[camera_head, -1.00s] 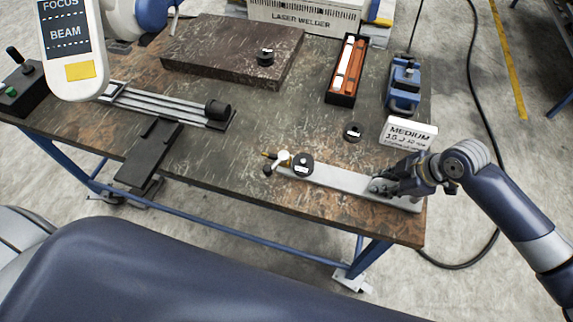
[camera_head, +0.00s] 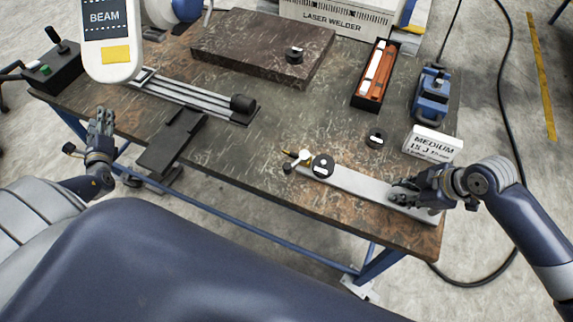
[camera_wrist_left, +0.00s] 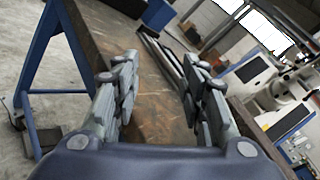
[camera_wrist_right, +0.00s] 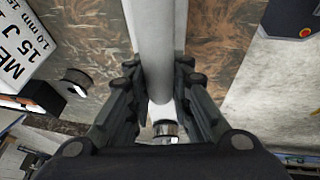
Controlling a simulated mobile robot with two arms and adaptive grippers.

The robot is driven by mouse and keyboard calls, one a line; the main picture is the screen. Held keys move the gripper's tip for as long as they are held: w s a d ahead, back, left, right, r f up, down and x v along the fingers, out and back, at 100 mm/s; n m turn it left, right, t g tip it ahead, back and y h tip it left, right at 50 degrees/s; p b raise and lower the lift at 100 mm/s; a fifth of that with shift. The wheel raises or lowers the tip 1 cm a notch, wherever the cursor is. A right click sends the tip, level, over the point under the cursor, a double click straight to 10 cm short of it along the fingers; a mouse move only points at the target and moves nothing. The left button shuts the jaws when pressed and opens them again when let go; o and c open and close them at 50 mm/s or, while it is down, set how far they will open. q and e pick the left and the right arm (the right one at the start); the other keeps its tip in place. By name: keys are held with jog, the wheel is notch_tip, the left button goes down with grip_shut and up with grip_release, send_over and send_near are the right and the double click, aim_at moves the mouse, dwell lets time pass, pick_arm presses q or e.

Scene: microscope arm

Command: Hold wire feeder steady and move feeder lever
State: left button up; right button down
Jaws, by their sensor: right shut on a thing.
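The wire feeder (camera_head: 365,183) is a long light-grey bar lying on the workbench near its front right edge. Its left end has a black spool (camera_head: 322,166), a small white-knobbed part (camera_head: 304,156) that looks like the lever, and a brass tip. My right gripper (camera_head: 403,191) is shut on the right part of the feeder. In the right wrist view its fingers (camera_wrist_right: 160,85) lie along both sides of the pale bar (camera_wrist_right: 158,25). My left gripper (camera_head: 103,118) is open and empty, off the bench's front left edge. Its fingers stand apart in the left wrist view (camera_wrist_left: 157,70).
A rod box (camera_head: 362,98), a blue vise (camera_head: 431,100) and a white sign (camera_head: 434,143) stand at the right. A hanging pendant (camera_head: 112,65) is at upper left.

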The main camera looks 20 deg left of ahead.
aim_at(287, 166)
pick_arm(q)
jog(key=w+d+r+m+t+h, duration=0.3)
jog(key=w+d+m+h, duration=0.15)
jog(key=d+m, duration=0.35)
jog(key=w+d+r+m+t+h, duration=0.25)
jog(key=w+d+m, duration=0.3)
jog(key=d, duration=0.45)
jog(key=s+d+f+m+h, duration=0.1)
jog(key=d+m+h, duration=0.1)
jog(key=d, duration=0.4)
jog(key=s+d+f+m+h, duration=0.1)
jog(key=d+m+h, duration=0.1)
jog(key=d+h, duration=0.2)
jog(key=s+d+f+m+h, duration=0.1)
jog(key=d+m+h, duration=0.2)
jog(key=d, duration=0.4)
jog(key=shift+s+d+g, duration=0.35)
jog(key=s+d+f+m+g+h, duration=0.1)
jog(key=s+d+m+g+h, duration=0.2)
jog(key=d, duration=0.5)
jog(key=s+d+f+m+h, duration=0.1)
jog(key=s+d+h, duration=0.35)
jog(key=d, duration=0.25)
jog(key=shift+m+y, duration=0.25)
jog(key=shift+y, duration=0.1)
jog(key=x, duration=1.1)
jog(key=shift+w+d+r, duration=0.2)
jog(key=shift+w+d, duration=0.05)
jog(key=shift+d, duration=0.05)
grip_shut()
